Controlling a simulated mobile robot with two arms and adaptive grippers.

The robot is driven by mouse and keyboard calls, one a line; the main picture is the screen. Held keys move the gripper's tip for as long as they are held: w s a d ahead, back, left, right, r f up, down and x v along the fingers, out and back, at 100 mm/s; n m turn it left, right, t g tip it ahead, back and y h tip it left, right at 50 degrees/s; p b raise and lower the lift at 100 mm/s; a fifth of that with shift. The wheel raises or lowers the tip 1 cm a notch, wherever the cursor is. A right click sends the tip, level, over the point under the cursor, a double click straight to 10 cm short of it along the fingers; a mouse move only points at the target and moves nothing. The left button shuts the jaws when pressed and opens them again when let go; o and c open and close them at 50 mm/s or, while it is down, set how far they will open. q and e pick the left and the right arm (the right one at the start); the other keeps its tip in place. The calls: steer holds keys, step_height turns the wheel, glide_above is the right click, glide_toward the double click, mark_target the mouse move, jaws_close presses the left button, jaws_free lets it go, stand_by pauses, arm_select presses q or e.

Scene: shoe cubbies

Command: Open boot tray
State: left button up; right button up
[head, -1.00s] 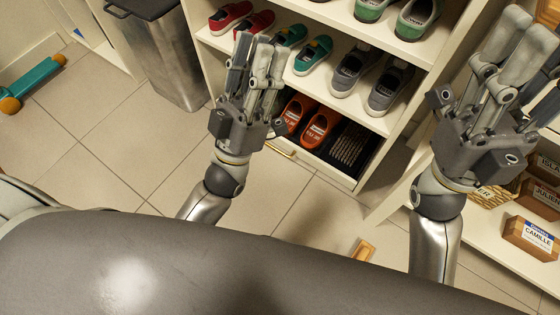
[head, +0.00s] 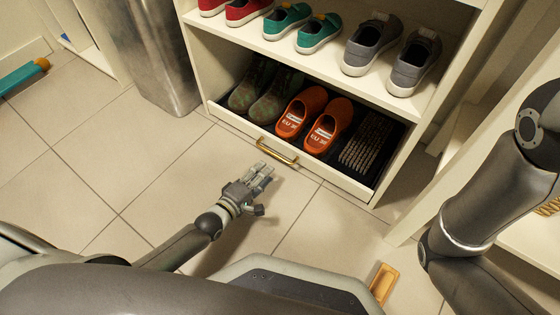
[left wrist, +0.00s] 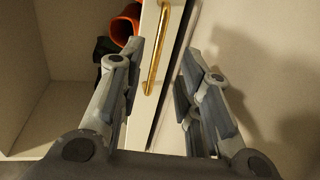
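The boot tray (head: 233,121) is the bottom drawer of the cream shoe cubby. Its low white front carries a brass bar handle (head: 277,151), and dark boots (head: 265,93), orange shoes (head: 327,125) and a dark ridged mat lie behind it. My left gripper (head: 262,172) is low, just in front of the handle. In the left wrist view my left gripper (left wrist: 163,55) has its fingers spread, and the gold handle (left wrist: 159,45) shows between them with no visible grip. My right arm (head: 490,185) is at the right; its gripper is out of view.
Shelves above the tray hold red, teal and grey shoes (head: 370,45). A metal bin (head: 150,55) stands left of the cubby. An orange-brown block (head: 383,284) lies on the tiled floor at lower right. The floor left of my left gripper is clear.

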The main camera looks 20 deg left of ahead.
mark_target(280, 157)
arm_select(q)
steer(key=b+x, duration=0.5)
steer(key=x, duration=0.3)
steer(key=shift+w+f, duration=0.1)
steer(key=shift+w, duration=0.05)
steer(key=shift+w+d+b, duration=0.25)
steer(key=shift+w+b, duration=0.2)
steer(key=shift+w, duration=0.15)
jaws_close()
